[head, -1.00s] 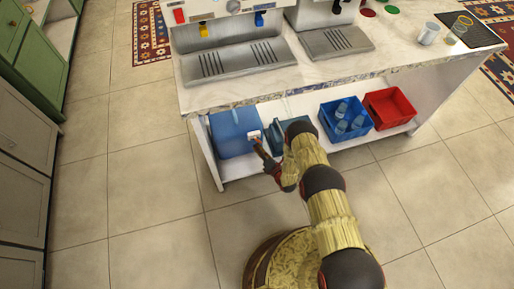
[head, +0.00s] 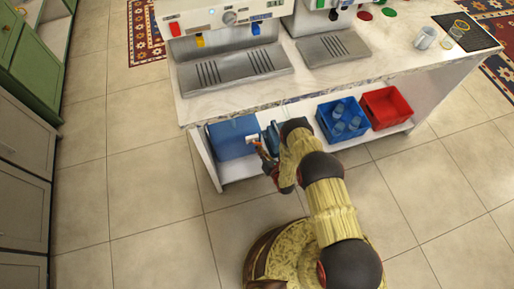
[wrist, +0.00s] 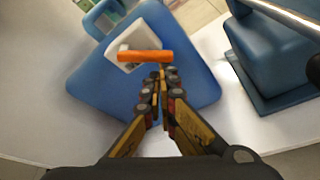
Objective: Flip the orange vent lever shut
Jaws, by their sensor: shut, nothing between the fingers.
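The orange vent lever (wrist: 145,56) lies crosswise over a white fitting (wrist: 128,40) on a blue tank (wrist: 185,85) in the wrist view. My gripper (wrist: 161,72) is shut and empty, its tips just below the right half of the lever in the picture. I cannot tell whether the tips touch it. In the head view the blue tank (head: 230,140) stands on the low shelf, with my gripper (head: 256,146) in front of its right end. The lever is too small to make out there.
A second blue container (wrist: 265,60) stands to the right, partly behind my arm in the head view. A blue crate (head: 341,122) with bottles and a red crate (head: 386,106) share the shelf. The counter (head: 300,88) overhangs them.

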